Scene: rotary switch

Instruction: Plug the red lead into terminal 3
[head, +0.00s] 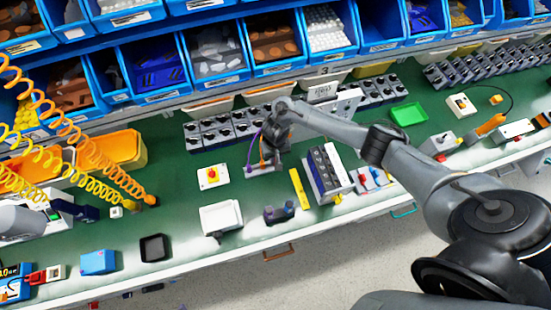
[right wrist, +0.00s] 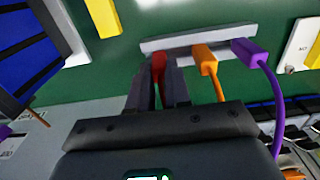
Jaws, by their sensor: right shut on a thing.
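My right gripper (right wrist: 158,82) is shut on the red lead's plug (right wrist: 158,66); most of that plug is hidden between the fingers. The plug's front end is at a light grey strip (right wrist: 190,39); whether it sits in the strip or only against it I cannot tell. An orange plug (right wrist: 205,60) and a purple plug (right wrist: 250,53) stand at the same strip, to the right of the red one. In the head view my right gripper (head: 268,158) reaches down over the bench. A unit with a dark ribbed face (head: 325,172) stands to its right. No terminal numbers are readable. My left gripper is not seen.
A yellow bar (head: 299,188) lies between the strip and the ribbed unit. A white tray (head: 221,217) and a red-button box (head: 212,176) lie to the left. Rows of grey switch blocks (head: 221,131) stand behind. Bare green bench shows left of the white tray.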

